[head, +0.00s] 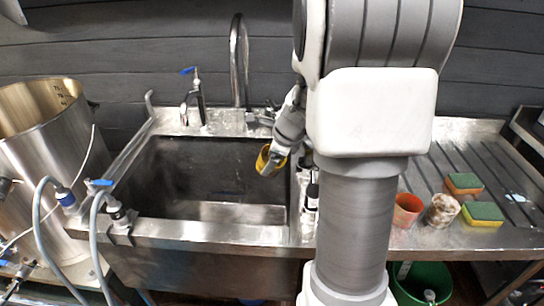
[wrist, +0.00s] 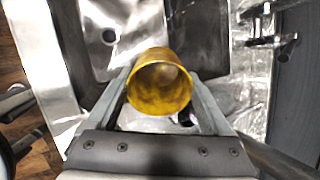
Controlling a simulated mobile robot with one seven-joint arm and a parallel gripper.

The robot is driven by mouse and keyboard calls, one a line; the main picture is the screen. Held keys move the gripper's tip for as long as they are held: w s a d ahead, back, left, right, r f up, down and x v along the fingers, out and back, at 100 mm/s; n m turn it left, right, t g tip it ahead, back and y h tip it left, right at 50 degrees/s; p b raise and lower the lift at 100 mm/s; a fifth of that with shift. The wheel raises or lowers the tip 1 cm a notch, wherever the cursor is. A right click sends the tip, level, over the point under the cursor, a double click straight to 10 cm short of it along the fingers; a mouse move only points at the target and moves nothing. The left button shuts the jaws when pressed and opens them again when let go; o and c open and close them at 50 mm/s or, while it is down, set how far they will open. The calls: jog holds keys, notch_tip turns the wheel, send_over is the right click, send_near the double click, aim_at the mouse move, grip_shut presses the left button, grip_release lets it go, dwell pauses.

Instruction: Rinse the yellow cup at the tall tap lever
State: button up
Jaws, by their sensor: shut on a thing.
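The yellow cup (head: 265,160) is held in my gripper (head: 278,158) over the right part of the sink (head: 200,215). In the wrist view the cup (wrist: 160,82) sits between the two fingers of my gripper (wrist: 160,90), its open mouth facing the camera. A tall curved metal tap (head: 238,60) stands at the back of the sink, with metal fittings at its base. A shorter tap with a blue lever (head: 189,71) stands to its left. Which of these is the tall tap lever I cannot tell. My arm hides part of the counter behind it.
Small bottles (head: 311,195) stand by the sink's right edge. A big metal pot (head: 45,125) is at left. The basin's middle is clear.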

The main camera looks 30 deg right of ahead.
aim_at(264, 152)
jog(key=w+a+f+p, duration=0.1)
jog(key=w+p, duration=0.3)
jog(key=w, duration=0.9)
jog(key=shift+x, duration=0.9)
jog(key=shift+s, duration=0.1)
jog(key=shift+d, duration=0.15)
jog(key=shift+d, duration=0.4)
jog(key=shift+s+d+b, duration=0.15)
jog(key=shift+s+b, duration=0.8)
jog(key=shift+s, duration=0.95)
jog(key=shift+s+d+b, duration=0.15)
jog(key=shift+s+b, duration=0.8)
jog(key=shift+s, duration=1.1)
